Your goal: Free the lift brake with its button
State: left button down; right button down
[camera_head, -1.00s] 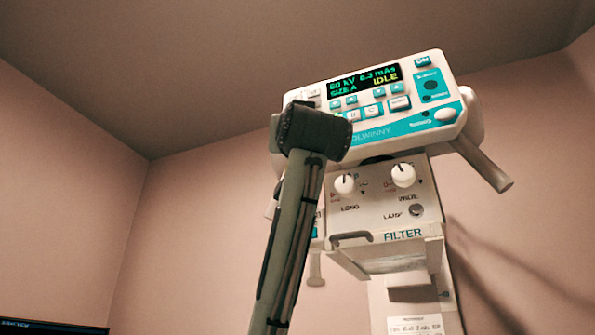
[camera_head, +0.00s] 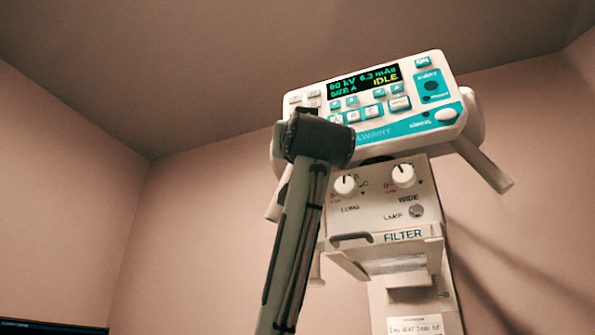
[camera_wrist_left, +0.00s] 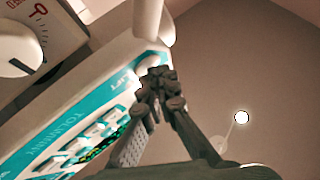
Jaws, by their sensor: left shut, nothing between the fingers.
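The white and teal control console (camera_head: 395,131) hangs tilted on its column, its display (camera_head: 363,81) reading IDLE. My left arm comes up in front of it, and its dark wrist covers the console's lower left corner in the head view. The fingers are hidden there. In the left wrist view the console (camera_wrist_left: 62,112) lies to the left, with a "LIFT" label (camera_wrist_left: 124,80) at its near end. My left gripper (camera_wrist_left: 155,78) is shut and empty, its tips right beside a pale rounded button (camera_wrist_left: 150,62) by that label. Whether they touch it I cannot tell. My right gripper is out of view.
Below the console is a white filter box (camera_head: 385,210) with two knobs. A handle bar (camera_head: 485,165) sticks out at the console's right. A dark screen (camera_head: 50,326) shows at the lower left. The space left of my arm is open.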

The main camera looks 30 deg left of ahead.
pick_arm(q)
jog(key=shift+w, duration=0.2)
jog(key=shift+s, duration=0.15)
dwell(0.4)
jog(key=shift+s+b, duration=0.35)
jog(key=shift+s, duration=0.3)
jog(key=shift+s+d+b, duration=0.15)
jog(key=shift+s+b, duration=0.7)
jog(key=shift+s, duration=1.7)
